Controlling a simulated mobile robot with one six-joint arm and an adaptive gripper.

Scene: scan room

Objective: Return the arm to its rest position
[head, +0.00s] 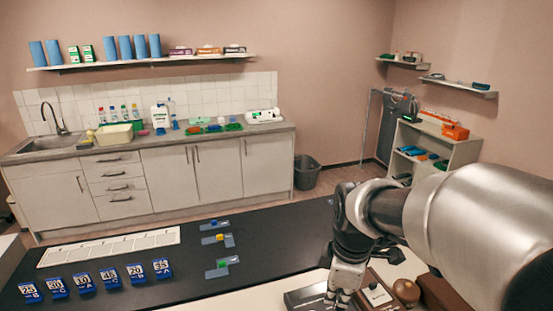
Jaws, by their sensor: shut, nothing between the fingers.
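My gripper (340,296) is at the bottom of the head view, pointing down at the end of my arm. Its fingers are shut with nothing between them. It hangs over or beside a dark flat case (305,297) on the pale bench at the lower right; I cannot tell whether it touches it. My arm reaches in from the right edge and hides part of the bench and floor behind it.
A brown box (376,296) and a round brown object (406,291) stand close right of my gripper. The black table (275,245) holds several blue number cards (109,278), a white strip (110,246) and small grey holders (222,267). A counter (190,137) lines the back wall.

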